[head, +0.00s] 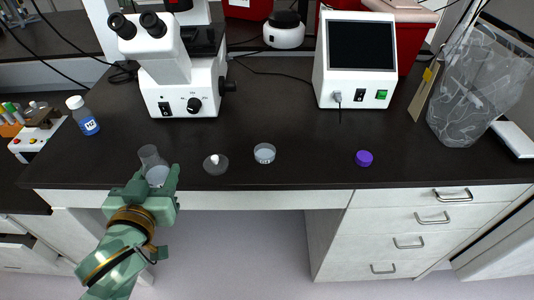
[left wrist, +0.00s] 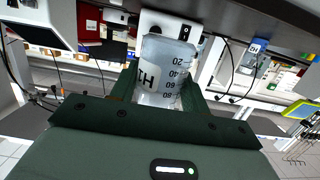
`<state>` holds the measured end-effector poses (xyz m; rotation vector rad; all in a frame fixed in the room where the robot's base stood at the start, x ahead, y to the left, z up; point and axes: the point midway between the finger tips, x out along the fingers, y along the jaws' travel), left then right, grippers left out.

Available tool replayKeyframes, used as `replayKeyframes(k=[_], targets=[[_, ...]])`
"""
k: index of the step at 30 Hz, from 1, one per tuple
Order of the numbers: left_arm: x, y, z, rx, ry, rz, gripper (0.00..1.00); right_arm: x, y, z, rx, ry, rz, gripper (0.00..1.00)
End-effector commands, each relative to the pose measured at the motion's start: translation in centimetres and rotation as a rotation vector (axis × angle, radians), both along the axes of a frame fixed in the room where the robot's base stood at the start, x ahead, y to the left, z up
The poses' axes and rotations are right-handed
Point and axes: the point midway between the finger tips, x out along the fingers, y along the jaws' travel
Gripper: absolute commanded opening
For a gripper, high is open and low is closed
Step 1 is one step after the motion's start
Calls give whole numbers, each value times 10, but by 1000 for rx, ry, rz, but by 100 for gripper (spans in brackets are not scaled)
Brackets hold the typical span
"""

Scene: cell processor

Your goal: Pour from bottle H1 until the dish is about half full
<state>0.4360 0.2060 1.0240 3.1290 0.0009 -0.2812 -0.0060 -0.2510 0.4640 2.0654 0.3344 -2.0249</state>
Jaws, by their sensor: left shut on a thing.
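Bottle H1 (left wrist: 163,72) is a clear bottle with dark graduation marks and clear liquid inside. My left gripper (head: 155,181) is shut on it at the counter's front edge. In the head view the bottle (head: 148,155) rises past the fingers, with no cap seen on it; its lower part is partly hidden by the gripper. To its right are a shallow clear round dish (head: 216,165) with a small white thing in it and a small round container (head: 265,153) with a pale label. I cannot tell liquid in either. My right gripper is not in view.
A purple cap (head: 364,158) lies on the counter at right. A microscope (head: 180,75) and a white device with a dark screen (head: 355,60) stand behind. A white-capped bottle (head: 82,115) stands at left. The counter (head: 310,165) is clear between the round container and purple cap.

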Motion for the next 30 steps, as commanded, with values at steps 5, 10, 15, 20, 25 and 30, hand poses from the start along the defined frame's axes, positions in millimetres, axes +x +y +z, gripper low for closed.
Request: replayKeyframes(k=[5,10,15,20,25,30], targets=[[0,0,0,0,-1,0,5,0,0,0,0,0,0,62],[0,0,0,0,-1,0,5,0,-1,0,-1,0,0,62],[0,0,0,0,-1,0,5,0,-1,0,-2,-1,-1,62],[0,0,0,0,-1,0,5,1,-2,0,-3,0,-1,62],[1,0,5,0,-4,0,5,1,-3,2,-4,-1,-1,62],[5,2,23,2,-9,-7,5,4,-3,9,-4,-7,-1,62]])
